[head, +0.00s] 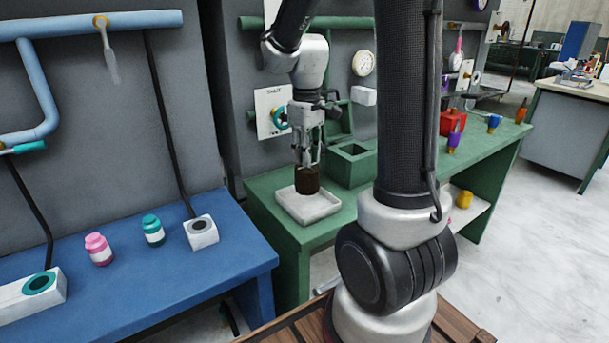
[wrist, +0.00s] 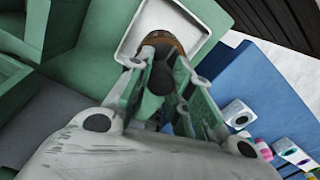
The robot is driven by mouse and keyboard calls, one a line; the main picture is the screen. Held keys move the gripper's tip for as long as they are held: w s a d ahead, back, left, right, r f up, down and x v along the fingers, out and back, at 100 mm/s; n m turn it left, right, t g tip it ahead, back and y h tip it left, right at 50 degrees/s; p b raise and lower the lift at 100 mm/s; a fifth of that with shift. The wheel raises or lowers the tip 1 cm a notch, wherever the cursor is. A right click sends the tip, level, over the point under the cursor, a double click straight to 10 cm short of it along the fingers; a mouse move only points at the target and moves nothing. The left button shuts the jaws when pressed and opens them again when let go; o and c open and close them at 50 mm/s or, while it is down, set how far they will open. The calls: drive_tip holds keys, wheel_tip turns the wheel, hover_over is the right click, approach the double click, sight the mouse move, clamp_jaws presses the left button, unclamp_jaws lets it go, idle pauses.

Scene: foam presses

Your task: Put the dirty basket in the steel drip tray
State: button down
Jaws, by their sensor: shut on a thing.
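The dirty basket (head: 306,180) is a dark brown round piece held upright in my gripper (head: 307,162). In the head view it shows over the steel drip tray (head: 310,212), a pale square tray with a raised rim on the green bench. In the wrist view the basket (wrist: 165,42) shows between the fingertips, in front of the tray (wrist: 193,13). My gripper is shut on the basket. I cannot tell whether the basket's underside touches the tray floor.
A green open box (head: 352,165) stands just behind the tray to the right. The blue bench (head: 130,290) at the left bears a pink jar (head: 98,249), a teal jar (head: 153,230) and a white block with a hole (head: 201,233). A red box (head: 452,123) stands farther right.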

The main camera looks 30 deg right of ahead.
sight(306, 169)
drive_tip(key=shift+f, duration=2.35)
drive_tip(key=shift+f, duration=0.15)
drive_tip(key=c, duration=1.3)
unclamp_jaws()
